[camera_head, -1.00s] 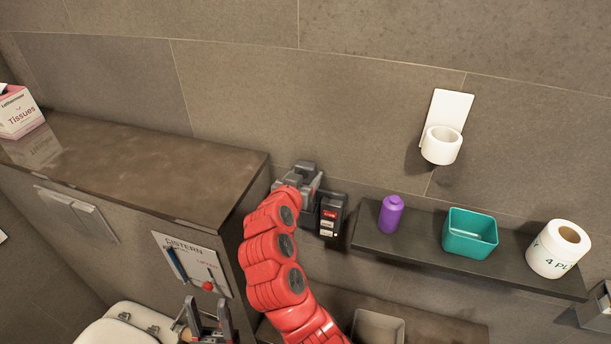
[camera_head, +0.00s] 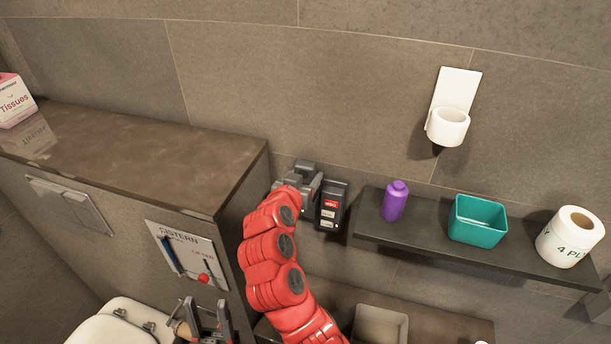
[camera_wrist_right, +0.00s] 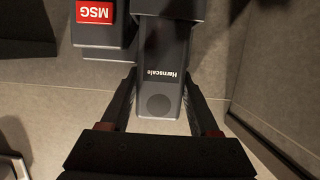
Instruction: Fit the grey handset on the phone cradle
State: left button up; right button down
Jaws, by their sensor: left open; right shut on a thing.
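The grey handset (camera_wrist_right: 165,70), lettered on its face, is between the fingers of my right gripper (camera_wrist_right: 165,110) in the right wrist view. The gripper is shut on its lower part. The dark phone cradle (camera_head: 332,207), with a red label, is on the wall; its red MSG label also shows in the wrist view (camera_wrist_right: 95,12). The handset lies alongside the cradle body; I cannot tell whether it is seated. In the head view my right gripper (camera_head: 305,187) is at the cradle's left and largely hides the handset. My left gripper (camera_head: 207,318) is open, low by the cistern panel.
A dark shelf (camera_head: 440,238) right of the phone holds a purple bottle (camera_head: 395,202), teal box (camera_head: 477,220) and paper roll (camera_head: 570,237). A white wall holder (camera_head: 447,127) is above. The brown ledge (camera_head: 130,160) is at left, with a tissue box (camera_head: 14,102).

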jog(key=shift+c, duration=0.2)
grip_release()
jog(key=b+v, duration=0.4)
jog(key=v, duration=1.3)
jog(key=shift+s, duration=0.2)
